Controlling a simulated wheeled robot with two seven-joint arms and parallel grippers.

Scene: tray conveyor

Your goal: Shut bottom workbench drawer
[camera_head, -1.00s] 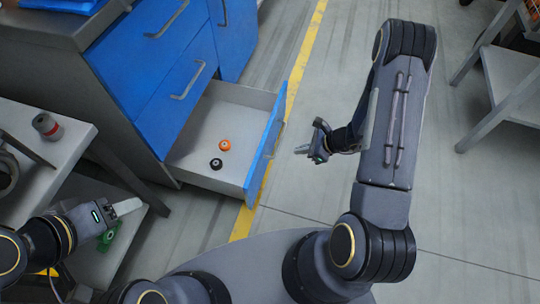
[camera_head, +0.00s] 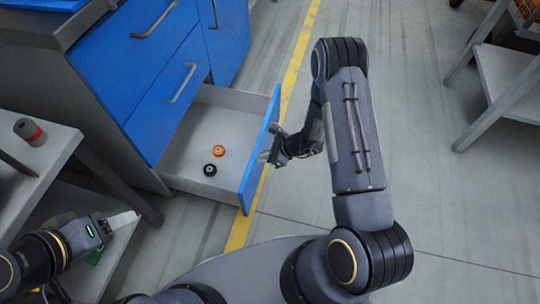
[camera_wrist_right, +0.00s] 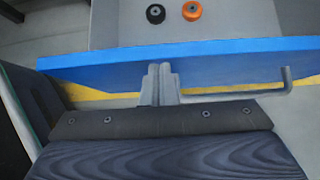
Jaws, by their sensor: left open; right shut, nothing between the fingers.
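The bottom workbench drawer (camera_head: 194,177) is pulled out, with its blue front (camera_head: 259,151) facing right in the head view. An orange round part (camera_head: 218,152) and a black round part (camera_head: 210,170) lie inside it. My right gripper (camera_head: 265,157) is shut and empty at the outer face of the drawer front. In the right wrist view its fingertips (camera_wrist_right: 160,82) are at the blue front panel (camera_wrist_right: 205,67), left of the drawer's bar handle (camera_wrist_right: 284,82); I cannot tell if they touch. My left gripper (camera_head: 124,220) is open and empty at the lower left.
The workbench's upper blue drawers (camera_head: 165,85) are closed. A grey shelf table (camera_head: 505,80) is at the far right. The floor right of the drawer is clear.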

